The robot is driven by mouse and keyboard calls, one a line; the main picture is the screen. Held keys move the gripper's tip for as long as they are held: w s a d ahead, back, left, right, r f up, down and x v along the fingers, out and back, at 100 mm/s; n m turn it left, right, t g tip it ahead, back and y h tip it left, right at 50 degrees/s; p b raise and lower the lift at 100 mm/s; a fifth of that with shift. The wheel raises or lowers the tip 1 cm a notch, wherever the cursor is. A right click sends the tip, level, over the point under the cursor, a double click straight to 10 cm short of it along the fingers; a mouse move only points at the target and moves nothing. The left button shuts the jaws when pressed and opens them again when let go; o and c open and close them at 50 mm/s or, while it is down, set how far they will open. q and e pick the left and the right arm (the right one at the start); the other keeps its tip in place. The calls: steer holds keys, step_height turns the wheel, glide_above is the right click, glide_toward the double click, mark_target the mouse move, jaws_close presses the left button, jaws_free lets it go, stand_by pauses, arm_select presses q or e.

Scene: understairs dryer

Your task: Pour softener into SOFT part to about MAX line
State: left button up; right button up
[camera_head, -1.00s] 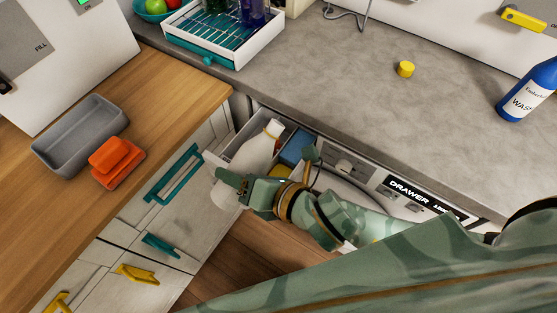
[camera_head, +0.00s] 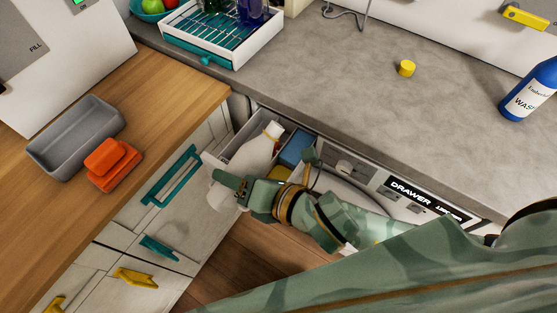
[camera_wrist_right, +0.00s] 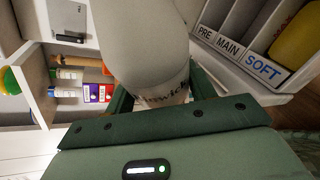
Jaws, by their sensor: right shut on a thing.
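A white bottle (camera_head: 250,160) with a yellow ring at its neck lies tilted over the open dispenser drawer (camera_head: 221,163). Its neck end points up and right in the head view, over a grey compartment. My right gripper (camera_head: 243,190) is shut on the bottle's body. The bottle fills the middle of the right wrist view (camera_wrist_right: 145,40), its label partly hidden by the gripper. That view shows the drawer's PRE, MAIN and SOFT labels (camera_wrist_right: 263,68), with a yellow thing behind SOFT. No stream or liquid level can be made out. My left gripper is not in view.
A yellow cap (camera_head: 407,68) and a blue WASH bottle (camera_head: 530,92) stand on the grey counter (camera_head: 340,85). A dish rack (camera_head: 222,45) is at the back.

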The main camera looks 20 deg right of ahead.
arm_select(q)
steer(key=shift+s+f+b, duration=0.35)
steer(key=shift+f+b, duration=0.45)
steer(key=shift+b, duration=0.05)
arm_select(e)
steer(key=shift+s+a+r+m+y, duration=0.2)
steer(key=shift+a+m+y, duration=0.2)
steer(key=shift+m, duration=0.2)
stand_by(1.1)
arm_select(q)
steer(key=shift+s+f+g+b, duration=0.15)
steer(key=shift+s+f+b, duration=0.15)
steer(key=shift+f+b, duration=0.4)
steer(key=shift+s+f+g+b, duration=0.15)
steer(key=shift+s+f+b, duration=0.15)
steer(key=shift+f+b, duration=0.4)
arm_select(e)
steer(key=shift+s+a+f+m+y, duration=0.1)
steer(key=shift+a+f+m+y, duration=0.1)
steer(key=shift+f+m, duration=0.15)
steer(key=shift+a+f+m+y, duration=0.1)
steer(key=shift+f+m+y, duration=0.15)
steer(key=shift+f, duration=0.1)
stand_by(0.4)
